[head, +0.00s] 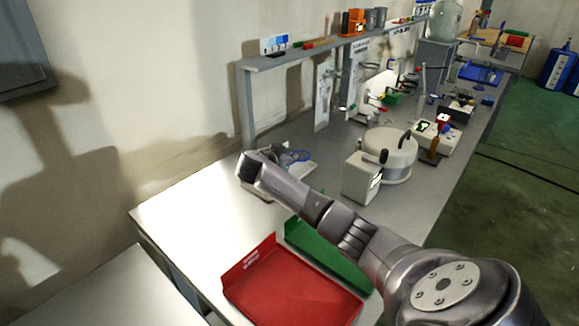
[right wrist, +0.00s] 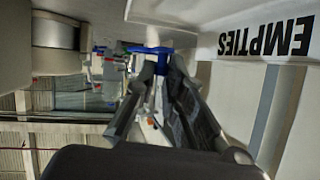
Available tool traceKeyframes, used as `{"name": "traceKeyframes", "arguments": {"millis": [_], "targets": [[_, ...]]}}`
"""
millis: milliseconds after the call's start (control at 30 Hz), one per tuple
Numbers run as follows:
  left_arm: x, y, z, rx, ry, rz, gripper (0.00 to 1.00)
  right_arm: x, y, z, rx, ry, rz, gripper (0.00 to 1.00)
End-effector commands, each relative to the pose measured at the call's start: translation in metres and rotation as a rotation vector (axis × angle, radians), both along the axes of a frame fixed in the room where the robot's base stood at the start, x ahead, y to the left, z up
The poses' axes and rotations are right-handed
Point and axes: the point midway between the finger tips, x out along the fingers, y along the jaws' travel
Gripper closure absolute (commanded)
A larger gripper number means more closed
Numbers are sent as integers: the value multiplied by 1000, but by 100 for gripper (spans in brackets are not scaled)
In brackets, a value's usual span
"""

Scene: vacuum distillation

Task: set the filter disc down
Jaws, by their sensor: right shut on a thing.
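My right arm reaches across the bench to the left in the head view, with its gripper (head: 277,155) partly hidden behind my wrist. In the right wrist view, the fingers (right wrist: 158,60) are close together and shut on a blue piece, which appears to be the filter disc (right wrist: 150,49). It shows edge-on there. In the head view, a blue rim, apparently the same disc (head: 299,156), shows just beyond the fingers, above the bench. Whether it touches anything below is hidden. My left gripper is not in view.
A red tray (head: 290,292) and a green tray (head: 325,255) lie at the near bench edge below my arm. A round white-lidded device (head: 390,150) stands right of the gripper. A shelf (head: 300,50) runs behind. The bench's left part (head: 195,215) is clear.

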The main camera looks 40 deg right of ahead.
Motion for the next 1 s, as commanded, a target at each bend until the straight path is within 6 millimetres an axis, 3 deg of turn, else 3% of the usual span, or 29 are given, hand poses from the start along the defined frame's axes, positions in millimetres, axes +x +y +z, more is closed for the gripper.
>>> {"name": "traceKeyframes", "arguments": {"millis": [233,633,667,1000], "targets": [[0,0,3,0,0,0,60,-1,0,-36,0,5,0,100],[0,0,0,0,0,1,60,0,1,-44,1,2,1,100],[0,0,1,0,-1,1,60,0,0,-43,0,2,1,88],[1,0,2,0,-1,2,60,0,0,-42,0,2,1,70]]}}
